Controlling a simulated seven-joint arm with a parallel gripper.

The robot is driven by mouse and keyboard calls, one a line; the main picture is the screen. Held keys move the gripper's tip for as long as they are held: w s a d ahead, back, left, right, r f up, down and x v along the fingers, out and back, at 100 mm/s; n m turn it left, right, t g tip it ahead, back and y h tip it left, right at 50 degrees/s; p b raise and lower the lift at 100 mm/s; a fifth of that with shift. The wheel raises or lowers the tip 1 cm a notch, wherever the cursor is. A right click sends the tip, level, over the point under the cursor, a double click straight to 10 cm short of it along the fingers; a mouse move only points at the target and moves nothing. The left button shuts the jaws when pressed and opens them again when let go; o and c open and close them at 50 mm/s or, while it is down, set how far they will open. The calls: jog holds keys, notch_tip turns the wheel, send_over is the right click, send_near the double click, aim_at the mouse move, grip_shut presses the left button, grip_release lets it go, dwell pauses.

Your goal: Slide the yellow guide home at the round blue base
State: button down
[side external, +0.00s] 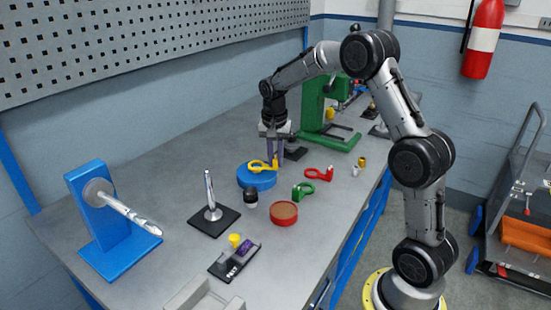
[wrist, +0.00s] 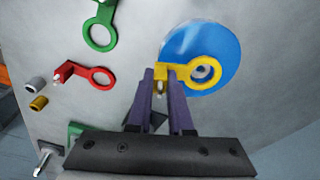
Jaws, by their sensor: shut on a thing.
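The yellow guide (side external: 262,166) is a flat ring with a short block at one end. My gripper (side external: 276,155) is shut on that block, with its purple fingers pointing down. In the wrist view the fingertips (wrist: 160,78) pinch the block, and the guide's ring (wrist: 214,81) lies over the round blue base (wrist: 228,45). The base (side external: 257,182) is a flat disc on the bench. A small grey peg (wrist: 202,72) shows inside the yellow ring. I cannot tell whether the ring touches the base or sits slightly above it.
Red (side external: 319,174) and green (side external: 303,191) ring guides lie right of the base. A dark-capped piece (side external: 250,198), a red round dish (side external: 284,214) and a metal spindle on a black plate (side external: 211,196) stand nearer the camera. A green press (side external: 312,110) stands behind.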

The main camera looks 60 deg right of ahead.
jog(key=shift+f, duration=0.15)
jog(key=shift+f, duration=0.8)
jog(key=shift+f, duration=0.15)
dwell(0.3)
jog(key=c, duration=0.7)
grip_release()
jog(key=shift+a+f, duration=0.1)
jog(key=shift+c, duration=0.2)
notch_tip(320, 180, up, 14)
jog(key=a, duration=0.1)
jog(key=shift+s+a+r, duration=0.15)
jog(key=shift+s+r, duration=0.05)
jog(key=shift+s, duration=0.15)
